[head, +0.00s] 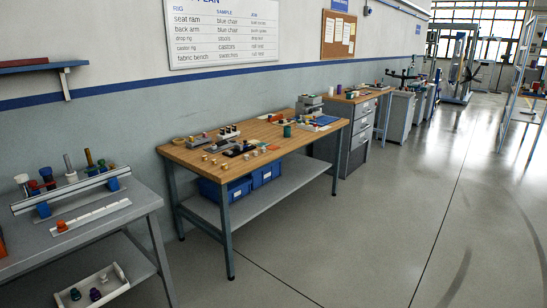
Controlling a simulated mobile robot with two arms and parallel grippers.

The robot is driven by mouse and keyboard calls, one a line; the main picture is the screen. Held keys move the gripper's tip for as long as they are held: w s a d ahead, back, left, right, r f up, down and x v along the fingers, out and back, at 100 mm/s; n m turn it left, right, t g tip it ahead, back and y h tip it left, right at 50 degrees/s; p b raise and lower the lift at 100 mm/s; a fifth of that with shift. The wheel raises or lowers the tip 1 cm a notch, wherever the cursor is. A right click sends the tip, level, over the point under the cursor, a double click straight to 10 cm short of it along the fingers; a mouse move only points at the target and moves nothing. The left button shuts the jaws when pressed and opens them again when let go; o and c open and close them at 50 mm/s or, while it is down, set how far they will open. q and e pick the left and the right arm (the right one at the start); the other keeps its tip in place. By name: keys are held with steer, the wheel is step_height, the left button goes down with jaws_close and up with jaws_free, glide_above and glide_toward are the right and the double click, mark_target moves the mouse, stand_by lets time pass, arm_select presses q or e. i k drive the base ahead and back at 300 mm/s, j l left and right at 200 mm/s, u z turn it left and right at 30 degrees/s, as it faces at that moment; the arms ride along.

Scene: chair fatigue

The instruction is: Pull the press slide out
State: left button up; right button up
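Neither of my grippers is in view. I cannot pick out the press slide for certain. On the grey bench (92,228) at the left, a long metal rail (75,189) stands on blue supports, with several upright rods and knobs behind it. A flat pale strip (95,216) lies in front of the rail, with a small orange piece (62,226) near its left end. Farther back, a dark green and grey machine (403,76) stands on a grey cabinet; its details are too small to tell.
A wooden-topped bench (262,160) with many small parts stands mid-view, with blue bins (238,190) on its lower shelf. A white tray (92,287) sits under the grey bench. A drawer cabinet (357,135) stands beyond. The grey floor (380,220) at the right is clear.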

mark_target(316, 114)
steer(key=i+z, duration=0.2)
steer(key=i, duration=2.55)
steer(key=i+j+z, duration=0.15)
steer(key=i, duration=0.55)
steer(key=i+j+z, duration=0.15)
steer(key=i, duration=0.5)
